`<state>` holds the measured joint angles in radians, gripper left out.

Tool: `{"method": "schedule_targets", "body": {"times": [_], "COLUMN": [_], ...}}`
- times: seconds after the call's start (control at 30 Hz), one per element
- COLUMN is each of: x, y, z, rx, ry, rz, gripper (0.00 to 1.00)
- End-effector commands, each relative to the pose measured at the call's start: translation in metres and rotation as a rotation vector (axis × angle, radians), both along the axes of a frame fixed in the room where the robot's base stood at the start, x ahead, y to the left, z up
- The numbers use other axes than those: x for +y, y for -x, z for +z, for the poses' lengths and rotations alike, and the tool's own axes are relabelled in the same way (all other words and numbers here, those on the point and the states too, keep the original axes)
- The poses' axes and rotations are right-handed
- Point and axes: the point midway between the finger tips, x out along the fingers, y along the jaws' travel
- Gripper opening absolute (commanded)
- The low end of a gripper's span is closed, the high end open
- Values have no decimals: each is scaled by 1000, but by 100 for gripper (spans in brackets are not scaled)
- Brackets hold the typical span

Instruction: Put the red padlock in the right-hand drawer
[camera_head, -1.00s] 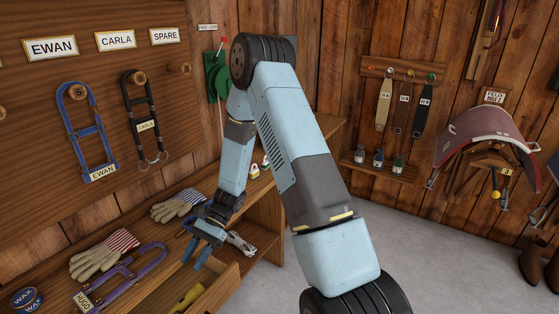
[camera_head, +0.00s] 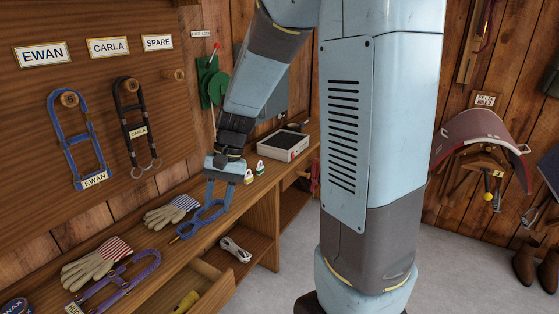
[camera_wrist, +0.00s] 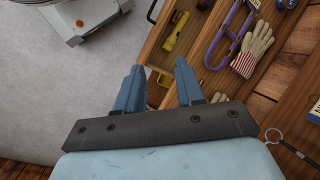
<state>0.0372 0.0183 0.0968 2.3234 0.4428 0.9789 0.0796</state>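My gripper (camera_head: 220,196) points down above the bench, with its two blue fingers apart and nothing seen between them. The fingers also show apart in the wrist view (camera_wrist: 160,82). Two small padlock-like items stand on the bench just right of and behind my gripper: one nearer (camera_head: 249,177) and one farther (camera_head: 260,168). They are too small for me to tell surely which is red. A drawer (camera_head: 222,287) under the bench front is pulled open. A yellow object (camera_head: 187,301) lies in it, and also shows in the wrist view (camera_wrist: 176,32).
A blue looped item (camera_head: 205,220), striped-cuff gloves (camera_head: 96,262) and a purple halter (camera_head: 125,280) lie on the bench. A shallow tray (camera_head: 284,146) stands at its far end.

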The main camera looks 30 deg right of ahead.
Motion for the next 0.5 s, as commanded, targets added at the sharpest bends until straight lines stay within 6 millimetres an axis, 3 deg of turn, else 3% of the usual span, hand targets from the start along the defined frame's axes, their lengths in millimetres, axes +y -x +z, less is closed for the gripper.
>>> {"method": "schedule_targets", "body": {"times": [0.2, 0.5], "x": [-22, -52], "y": [25, 66], "z": [43, 92], "rx": [-162, -371], "ry": [82, 201], "rz": [61, 131], "gripper": [38, 38]}}
